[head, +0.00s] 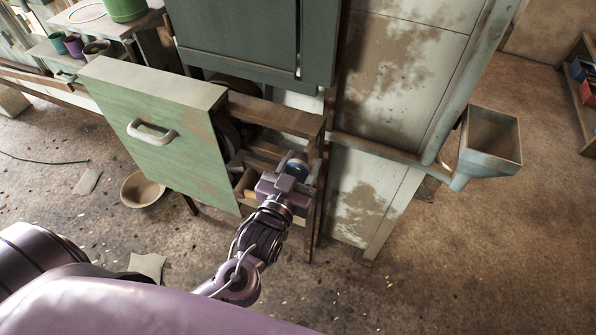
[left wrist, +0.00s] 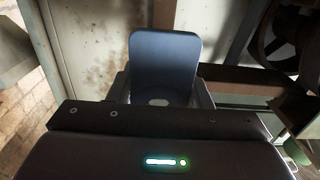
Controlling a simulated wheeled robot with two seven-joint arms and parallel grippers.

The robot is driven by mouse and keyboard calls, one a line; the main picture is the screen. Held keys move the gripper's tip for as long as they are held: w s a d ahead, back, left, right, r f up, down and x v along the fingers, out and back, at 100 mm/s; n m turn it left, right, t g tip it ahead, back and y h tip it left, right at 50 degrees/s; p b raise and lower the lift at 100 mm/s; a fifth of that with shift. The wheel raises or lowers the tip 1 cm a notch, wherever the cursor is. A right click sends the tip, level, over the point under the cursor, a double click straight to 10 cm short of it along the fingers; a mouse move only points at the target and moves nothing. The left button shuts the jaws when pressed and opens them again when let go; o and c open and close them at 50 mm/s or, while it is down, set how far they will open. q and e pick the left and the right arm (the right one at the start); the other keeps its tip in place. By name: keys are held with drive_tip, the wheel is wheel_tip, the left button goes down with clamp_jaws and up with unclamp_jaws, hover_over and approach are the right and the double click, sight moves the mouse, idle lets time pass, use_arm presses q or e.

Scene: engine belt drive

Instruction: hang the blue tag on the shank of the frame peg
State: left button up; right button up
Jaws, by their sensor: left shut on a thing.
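My left gripper (head: 291,174) reaches into the open wooden frame beside the green panel. In the left wrist view, the gripper (left wrist: 160,92) is shut on the blue tag (left wrist: 165,58), a flat dark blue plate with rounded corners. The tag stands out beyond the jaws, and a pale oval shows on its lower part, between the fingers. In the head view, only a small blue part of the tag (head: 296,163) shows past the gripper. I cannot make out the frame peg in either view. My right gripper is not in view.
A green panel with a white handle (head: 152,131) stands left of the gripper. A wooden frame rail (head: 275,115) runs just behind it. A stained pale wall panel (head: 362,195) and a hopper (head: 490,140) are at the right. A bowl (head: 142,190) lies on the floor.

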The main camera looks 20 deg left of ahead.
sight(314, 141)
use_arm(q)
drive_tip(key=w, duration=0.1)
drive_tip(key=w+b, duration=0.1)
drive_tip(key=shift+w+f, duration=0.2)
drive_tip(key=shift+w, duration=0.1)
drive_tip(key=shift+w+b, duration=0.45)
drive_tip(key=shift+w, duration=0.1)
drive_tip(key=shift+w+d+b, duration=0.1)
drive_tip(key=shift+w+b, duration=0.3)
drive_tip(key=shift+w, duration=1.45)
drive_tip(key=shift+p, duration=0.3)
drive_tip(key=shift+w+f, duration=0.1)
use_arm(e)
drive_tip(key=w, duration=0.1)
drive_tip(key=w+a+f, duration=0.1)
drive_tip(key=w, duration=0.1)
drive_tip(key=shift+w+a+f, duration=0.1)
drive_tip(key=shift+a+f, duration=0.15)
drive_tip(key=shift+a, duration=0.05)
